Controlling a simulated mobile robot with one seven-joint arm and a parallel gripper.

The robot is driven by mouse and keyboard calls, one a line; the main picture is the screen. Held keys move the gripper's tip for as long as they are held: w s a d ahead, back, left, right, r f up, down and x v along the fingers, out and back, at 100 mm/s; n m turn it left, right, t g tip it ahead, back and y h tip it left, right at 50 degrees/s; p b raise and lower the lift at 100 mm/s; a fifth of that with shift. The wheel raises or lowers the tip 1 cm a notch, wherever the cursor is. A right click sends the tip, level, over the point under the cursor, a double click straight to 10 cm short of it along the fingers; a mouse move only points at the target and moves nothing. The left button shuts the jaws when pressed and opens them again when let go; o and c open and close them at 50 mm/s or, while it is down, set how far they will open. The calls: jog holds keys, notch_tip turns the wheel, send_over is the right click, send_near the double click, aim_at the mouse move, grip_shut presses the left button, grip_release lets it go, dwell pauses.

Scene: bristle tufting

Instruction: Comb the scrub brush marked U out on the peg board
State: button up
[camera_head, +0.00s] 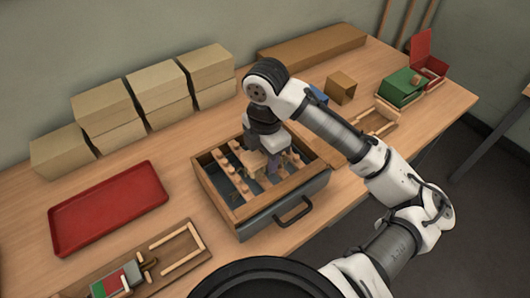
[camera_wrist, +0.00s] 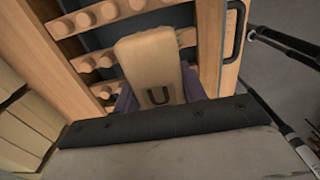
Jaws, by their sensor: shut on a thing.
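The scrub brush marked U (camera_wrist: 148,58) is a pale wooden block with a dark U near its lower end in the wrist view. In the head view the brush (camera_head: 254,161) shows as a pale block under my wrist. My gripper (camera_head: 268,163) is shut on it. Purple-grey parts show on both sides of the block; I cannot tell whether they are bristles or fingers. The peg board (camera_wrist: 78,22) has wooden rails with round pegs. In the head view the peg board (camera_head: 232,176) sits in an open, drawer-like frame. The brush is over the rails; contact with the pegs is hidden.
A dark handle (camera_head: 293,210) is on the frame's front. A red tray (camera_head: 108,208) lies left. Stacked cardboard boxes (camera_head: 105,105) line the wall. A wooden fixture (camera_head: 178,250) is at the front left. A green box (camera_head: 402,87) and open wooden tray (camera_head: 375,118) are at the right.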

jog(key=shift+w+a+p, duration=0.55)
jog(key=shift+w+a, duration=1.7)
jog(key=shift+w, duration=0.75)
jog(key=shift+s+d+f+p, duration=0.1)
jog(key=shift+s+d+p, duration=0.05)
jog(key=shift+s+d, duration=0.8)
jog(key=shift+s+d+r+p, duration=0.1)
jog(key=shift+s+d, duration=0.55)
jog(key=shift+s, duration=0.55)
jog(key=shift+s+d+f+p, duration=0.1)
jog(key=shift+s+d+p, duration=0.05)
jog(key=shift+s+d, duration=0.8)
jog(key=shift+w+a+p, duration=0.35)
jog(key=shift+w+a, duration=1.05)
jog(key=shift+w, duration=0.25)
notch_tip(320, 180, up, 6)
jog(key=w+a+p, duration=0.2)
jog(key=w+p, duration=0.1)
jog(key=p, duration=0.2)
jog(key=shift+a, duration=0.1)
